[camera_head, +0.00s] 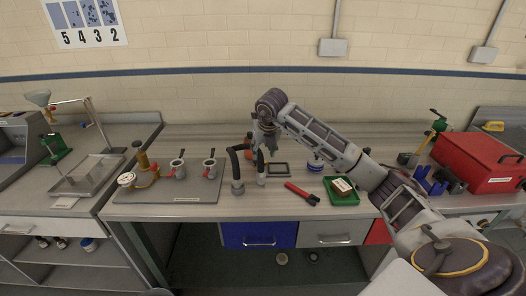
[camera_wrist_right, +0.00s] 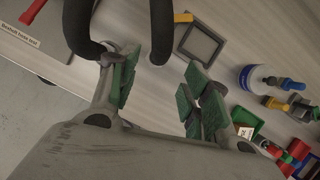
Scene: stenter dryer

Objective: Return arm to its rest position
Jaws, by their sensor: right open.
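My right arm (camera_head: 330,145) reaches in from the lower right and is bent over the middle of the bench. My right gripper (camera_head: 264,148) points down above the bench, close to the black curved hose piece (camera_head: 240,165) with grey ends. In the wrist view my right gripper (camera_wrist_right: 160,92) has its green-padded fingers apart, with nothing held between them. Black hose parts (camera_wrist_right: 160,30) show just beyond the fingertips; whether a finger touches them I cannot tell. My left arm and gripper are not in view.
A red-handled tool (camera_head: 301,193), a dark square frame (camera_head: 278,169) and a green tray (camera_head: 341,191) lie nearby. A grey mat (camera_head: 190,199) with valves and a gauge is at left. A red toolbox (camera_head: 478,163) stands at right. The space above the bench is open.

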